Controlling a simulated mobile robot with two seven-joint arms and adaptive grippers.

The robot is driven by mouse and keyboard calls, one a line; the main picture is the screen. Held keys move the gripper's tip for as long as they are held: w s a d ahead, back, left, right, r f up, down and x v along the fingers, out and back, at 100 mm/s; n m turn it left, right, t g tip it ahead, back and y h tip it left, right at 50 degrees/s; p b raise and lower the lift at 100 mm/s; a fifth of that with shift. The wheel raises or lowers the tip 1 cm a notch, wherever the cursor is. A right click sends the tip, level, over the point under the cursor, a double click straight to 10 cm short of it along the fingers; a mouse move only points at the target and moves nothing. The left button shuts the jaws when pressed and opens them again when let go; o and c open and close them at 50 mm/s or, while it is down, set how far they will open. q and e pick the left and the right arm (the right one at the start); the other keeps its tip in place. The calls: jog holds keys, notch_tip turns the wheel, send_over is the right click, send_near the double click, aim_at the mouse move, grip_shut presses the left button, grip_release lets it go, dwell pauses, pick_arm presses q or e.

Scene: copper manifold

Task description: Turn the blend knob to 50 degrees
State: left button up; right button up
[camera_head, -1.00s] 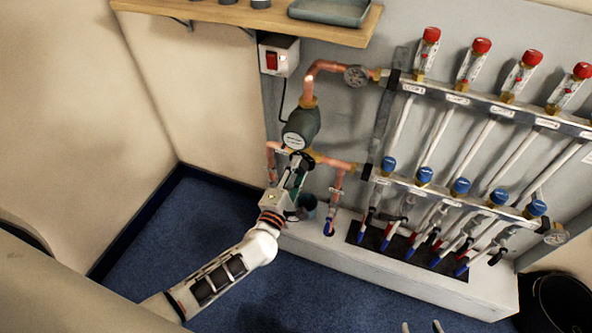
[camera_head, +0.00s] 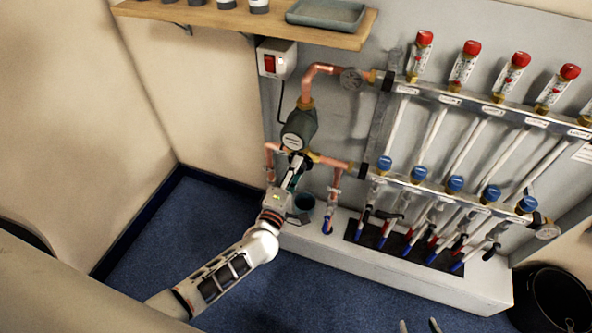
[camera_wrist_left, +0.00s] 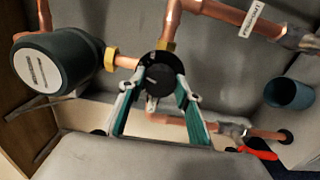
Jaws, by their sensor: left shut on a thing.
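The blend knob (camera_wrist_left: 160,72) is a round black knob on the copper pipework, seen face-on in the left wrist view. In the head view it is mostly hidden by my gripper, just below the dark pump (camera_head: 299,128). My left gripper (camera_head: 296,163) reaches up to it from below. In the left wrist view its two teal-padded fingers (camera_wrist_left: 158,84) are shut on the knob, one on each side. The knob's angle marks are too small to read. The fingertips of my right gripper (camera_head: 419,326) show apart at the bottom edge of the head view, empty and away from the pipework.
Copper pipes (camera_head: 333,163) run beside the knob. The manifold (camera_head: 437,188) with blue and red caps fills the right. A wooden shelf (camera_head: 245,20) is above.

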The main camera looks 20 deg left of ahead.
pick_arm(q)
jog(key=o, duration=1.1)
jog(key=s, duration=1.2)
jog(key=shift+a, duration=0.2)
